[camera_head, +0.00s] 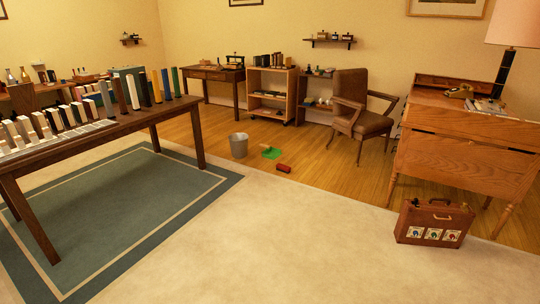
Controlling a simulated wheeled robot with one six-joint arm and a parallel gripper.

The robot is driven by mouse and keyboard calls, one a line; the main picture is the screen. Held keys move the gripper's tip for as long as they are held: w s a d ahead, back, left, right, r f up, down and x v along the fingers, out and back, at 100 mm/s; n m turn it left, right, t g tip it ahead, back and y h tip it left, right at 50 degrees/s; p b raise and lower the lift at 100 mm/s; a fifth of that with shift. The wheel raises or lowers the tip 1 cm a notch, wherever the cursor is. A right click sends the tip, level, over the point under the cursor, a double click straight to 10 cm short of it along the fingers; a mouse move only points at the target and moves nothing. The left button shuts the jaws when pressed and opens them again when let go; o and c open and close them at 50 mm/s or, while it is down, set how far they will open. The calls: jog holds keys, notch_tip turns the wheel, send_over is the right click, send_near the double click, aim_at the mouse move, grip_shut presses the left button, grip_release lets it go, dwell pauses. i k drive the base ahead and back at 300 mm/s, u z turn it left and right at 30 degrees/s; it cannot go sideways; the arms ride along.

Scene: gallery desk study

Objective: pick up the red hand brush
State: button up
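The red hand brush (284,168) appears as a small red object lying on the wooden floor near the middle of the room, close to the edge of the pale carpet. A green dustpan (271,153) lies on the floor just behind it and to its left. The two look apart. The brush is small in this view, so its handle and bristles are hard to make out. My gripper and arm are not in this view.
A grey bin (239,145) stands left of the brush. A long table (190,103) with books fills the left. A brown armchair (359,117), a wooden desk (460,150) and a brown case (434,222) stand right. The pale carpet (290,240) in front is clear.

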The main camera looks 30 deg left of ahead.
aim_at(285, 169)
jog(key=u, duration=0.2)
jog(key=i, duration=0.55)
jog(key=u, duration=1.05)
jog(key=i, duration=2.05)
jog(key=u, duration=0.6)
jog(key=i, duration=2.45)
jog(key=z, duration=0.85)
jog(key=i, duration=1.8)
jog(key=z, duration=1.1)
jog(key=i, duration=0.2)
jog(key=u, duration=0.1)
